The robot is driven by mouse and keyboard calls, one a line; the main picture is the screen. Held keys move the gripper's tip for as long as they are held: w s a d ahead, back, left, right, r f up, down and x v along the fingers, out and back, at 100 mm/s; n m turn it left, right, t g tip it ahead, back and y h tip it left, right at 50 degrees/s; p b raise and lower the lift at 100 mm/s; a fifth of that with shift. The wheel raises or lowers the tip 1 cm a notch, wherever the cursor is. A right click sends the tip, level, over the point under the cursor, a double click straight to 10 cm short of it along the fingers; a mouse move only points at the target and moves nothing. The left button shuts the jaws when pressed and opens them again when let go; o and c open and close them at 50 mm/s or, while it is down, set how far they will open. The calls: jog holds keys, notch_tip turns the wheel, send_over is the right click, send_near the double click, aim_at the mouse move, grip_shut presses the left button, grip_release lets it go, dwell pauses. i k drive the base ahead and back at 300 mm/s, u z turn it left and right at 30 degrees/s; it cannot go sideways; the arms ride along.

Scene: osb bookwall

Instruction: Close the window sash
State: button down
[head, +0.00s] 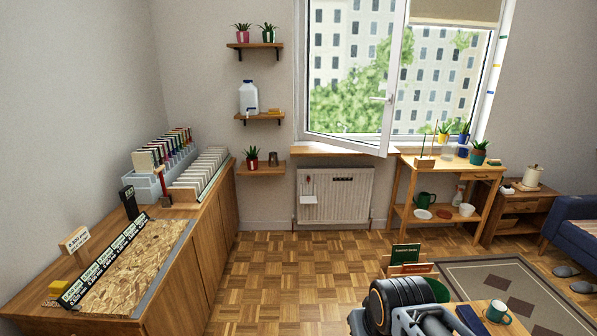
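The window sash (391,85) is a white-framed glass pane, hinged on its left side and standing open into the room. Its free right edge stands out from the window frame (490,85), and the opening shows to the right of it. A white handle (380,98) sits on the free edge of the sash, at about mid height. Part of my arm shows at the bottom edge of the view, low and well away from the window. I cannot make out my gripper's fingers.
A radiator (335,195) hangs below the sill. A wooden stand (445,215) with plants and crockery is right of it. A long cabinet (190,250) runs along the left. A table with a teal mug (497,311) is near my arm. Parquet floor (290,270) lies clear before the radiator.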

aim_at(305, 6)
jog(key=i, duration=4.2)
jog(key=z, duration=1.05)
